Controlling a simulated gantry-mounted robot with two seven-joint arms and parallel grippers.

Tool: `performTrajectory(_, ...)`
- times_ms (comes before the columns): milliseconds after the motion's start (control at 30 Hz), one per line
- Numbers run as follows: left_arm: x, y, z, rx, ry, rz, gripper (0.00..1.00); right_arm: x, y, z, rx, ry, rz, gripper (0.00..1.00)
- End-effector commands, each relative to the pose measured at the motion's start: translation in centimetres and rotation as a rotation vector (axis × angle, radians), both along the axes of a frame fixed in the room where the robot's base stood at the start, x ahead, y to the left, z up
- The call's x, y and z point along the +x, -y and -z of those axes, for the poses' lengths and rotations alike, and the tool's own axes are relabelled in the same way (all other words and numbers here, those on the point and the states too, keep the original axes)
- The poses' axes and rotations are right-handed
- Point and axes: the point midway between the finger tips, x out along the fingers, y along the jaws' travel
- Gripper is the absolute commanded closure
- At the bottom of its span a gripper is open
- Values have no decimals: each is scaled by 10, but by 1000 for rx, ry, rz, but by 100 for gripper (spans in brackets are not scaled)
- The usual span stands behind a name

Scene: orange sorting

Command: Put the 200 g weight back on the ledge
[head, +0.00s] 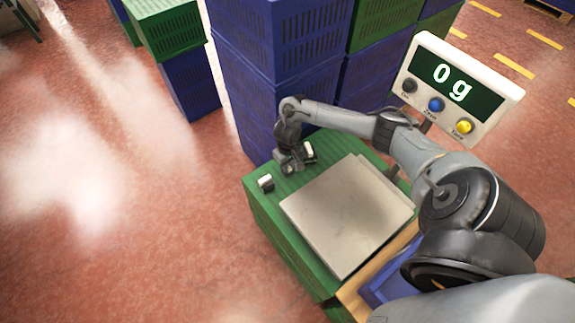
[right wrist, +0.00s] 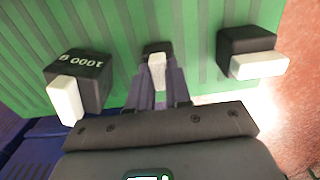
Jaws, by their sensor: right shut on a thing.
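My right gripper (head: 290,165) is low over the far strip of the green crate top (head: 258,206), beside the scale plate (head: 345,213). In the right wrist view the fingers (right wrist: 158,88) are shut on a small black weight with a white part (right wrist: 157,62), which I take as the 200 g weight; its label is not readable. It is at or just above the green ribbed surface; I cannot tell if it touches. The plate looks empty and the display (head: 452,82) reads 0 g. My left gripper is not in view.
A weight marked 1000 g (right wrist: 88,72) stands left of the fingers in the wrist view. Another black and white weight (right wrist: 248,50) stands to the right, near the crate's edge. Stacked blue crates (head: 285,45) rise close behind the arm.

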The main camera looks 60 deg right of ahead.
Motion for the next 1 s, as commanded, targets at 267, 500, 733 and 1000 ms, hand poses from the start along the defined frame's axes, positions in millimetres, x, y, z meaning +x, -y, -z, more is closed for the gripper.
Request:
performTrajectory(267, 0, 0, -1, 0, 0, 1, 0, 0, 0, 3, 0, 0, 0, 80)
performTrajectory(500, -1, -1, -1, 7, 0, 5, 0, 0, 0, 2, 0, 0, 0, 56)
performTrajectory(733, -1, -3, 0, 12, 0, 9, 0, 0, 0, 1, 0, 1, 0, 56)
performTrajectory(1000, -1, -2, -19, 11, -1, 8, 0, 1, 1, -30, -1, 2, -1, 56)
